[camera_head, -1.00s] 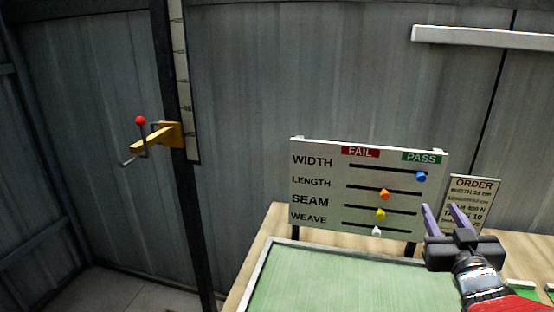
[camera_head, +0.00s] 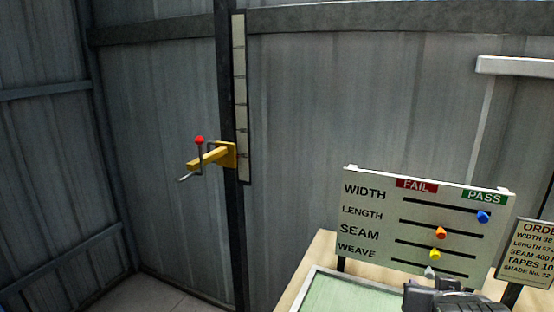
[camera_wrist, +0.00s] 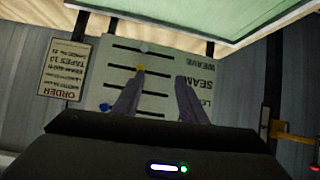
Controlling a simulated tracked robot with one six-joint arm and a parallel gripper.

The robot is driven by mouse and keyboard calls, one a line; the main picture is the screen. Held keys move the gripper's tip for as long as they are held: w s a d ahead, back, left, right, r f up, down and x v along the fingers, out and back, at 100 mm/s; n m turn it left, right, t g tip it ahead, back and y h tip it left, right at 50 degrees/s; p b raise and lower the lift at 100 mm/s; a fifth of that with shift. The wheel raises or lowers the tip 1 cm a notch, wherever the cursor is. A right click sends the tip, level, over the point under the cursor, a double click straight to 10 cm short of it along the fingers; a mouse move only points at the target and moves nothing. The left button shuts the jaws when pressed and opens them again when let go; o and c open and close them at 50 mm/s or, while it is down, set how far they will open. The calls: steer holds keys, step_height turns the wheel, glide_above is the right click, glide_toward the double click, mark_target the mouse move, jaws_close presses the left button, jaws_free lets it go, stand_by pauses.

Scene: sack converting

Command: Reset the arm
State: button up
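My gripper (camera_wrist: 157,98) shows two purple fingers spread apart in the wrist view, with nothing held between them. In the head view only the dark top of my gripper (camera_head: 445,297) shows at the bottom edge, in front of the lower part of the sign board (camera_head: 375,215); its fingers cannot be made out there. The board also shows upside down beyond the fingers in the wrist view (camera_wrist: 155,88).
The board has blue (camera_head: 483,217), orange (camera_head: 441,232) and yellow (camera_head: 436,254) sliders. An order card (camera_head: 526,252) stands right of it. A green-topped table (camera_head: 345,295) lies in front. A yellow bracket (camera_head: 212,158) with a red-knobbed handle sits on the left post.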

steer(key=s+a+f+n+g+y, duration=0.1)
steer(key=s+a+n+g+y, duration=0.1)
steer(key=s+a, duration=0.4)
steer(key=s+a+f+n+g+y, duration=0.1)
steer(key=s+a+f+g+y, duration=0.1)
steer(key=s+a, duration=0.4)
steer(key=a+g, duration=0.1)
steer(key=a, duration=0.2)
steer(key=shift+a+f+n, duration=0.2)
steer(key=shift+f+n, duration=0.05)
steer(key=shift+n, duration=0.15)
